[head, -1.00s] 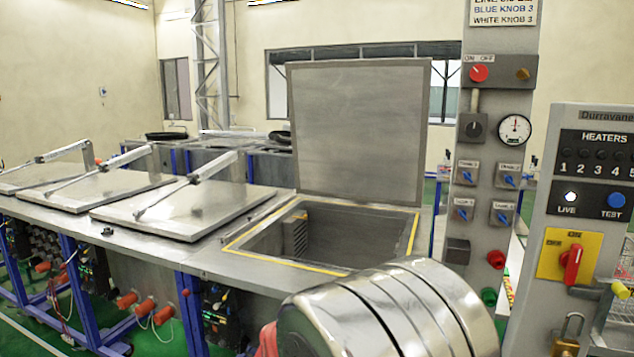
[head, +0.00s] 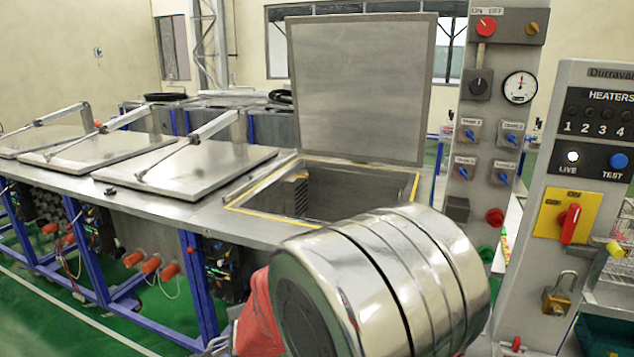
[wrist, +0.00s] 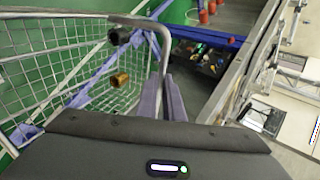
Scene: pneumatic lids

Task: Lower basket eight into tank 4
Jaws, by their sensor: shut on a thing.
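My gripper (wrist: 165,98) is shut on the grey bar handle (wrist: 160,38) of a white wire basket (wrist: 62,62) in the wrist view. The basket hangs over green floor, with a black and a brass cylindrical part showing against its mesh. Its number cannot be read. In the head view my arm hides the gripper and nearly all of the basket. An open tank (head: 240,207) with a yellow-edged opening stands beyond my arm, its lid (head: 358,90) raised upright. I cannot read a tank number. The basket is outside this tank, beside the tank row's front.
Several tanks to the left have closed lids (head: 185,172) with rods above. A control column (head: 490,210) and a heater panel (head: 590,150) stand at right, close to my arm. Blue frame legs (head: 200,285), pipes and valves line the tank fronts.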

